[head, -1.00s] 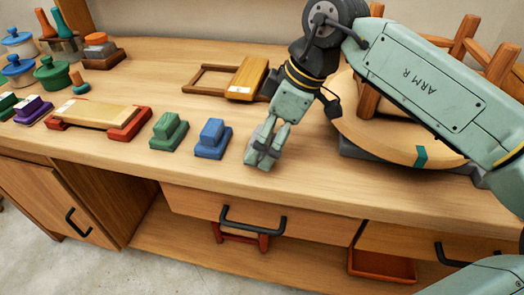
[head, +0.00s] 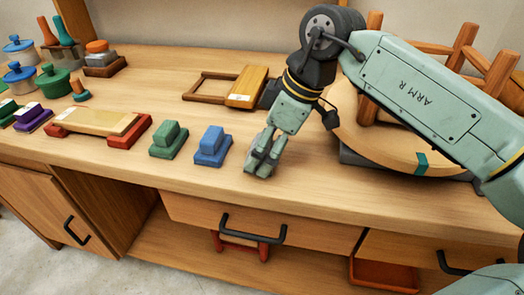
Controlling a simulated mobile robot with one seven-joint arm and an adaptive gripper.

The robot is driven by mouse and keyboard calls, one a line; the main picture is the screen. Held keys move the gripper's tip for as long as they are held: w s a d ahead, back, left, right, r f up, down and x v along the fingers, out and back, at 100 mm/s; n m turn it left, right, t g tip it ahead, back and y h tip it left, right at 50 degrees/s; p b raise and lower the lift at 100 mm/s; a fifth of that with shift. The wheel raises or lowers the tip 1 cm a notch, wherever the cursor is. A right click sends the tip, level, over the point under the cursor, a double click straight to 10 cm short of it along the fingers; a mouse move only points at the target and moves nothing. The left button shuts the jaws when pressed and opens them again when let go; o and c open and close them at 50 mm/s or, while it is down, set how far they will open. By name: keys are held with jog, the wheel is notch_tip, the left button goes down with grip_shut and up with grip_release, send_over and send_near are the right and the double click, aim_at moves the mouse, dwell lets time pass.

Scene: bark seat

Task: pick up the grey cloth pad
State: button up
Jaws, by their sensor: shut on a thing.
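The grey cloth pad (head: 256,170) is a small grey block at the right end of a row on the wooden bench top, near its front edge. My gripper (head: 265,152) points down over it, with its fingers shut on it. The fingers hide much of the pad. I cannot tell whether the pad's underside still touches the bench.
A blue pad (head: 210,147) and a green pad (head: 168,140) stand close to the left. A round wooden seat (head: 385,150) with upright legs is at the right. A wooden frame (head: 205,85) lies behind. The bench's front edge is close.

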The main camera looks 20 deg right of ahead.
jog(key=shift+c, duration=0.5)
jog(key=shift+r, duration=0.1)
notch_tip(320, 180, up, 10)
jog(key=p, duration=0.6)
jog(key=o, duration=0.7)
jog(key=c, duration=0.5)
jog(key=shift+a, duration=0.1)
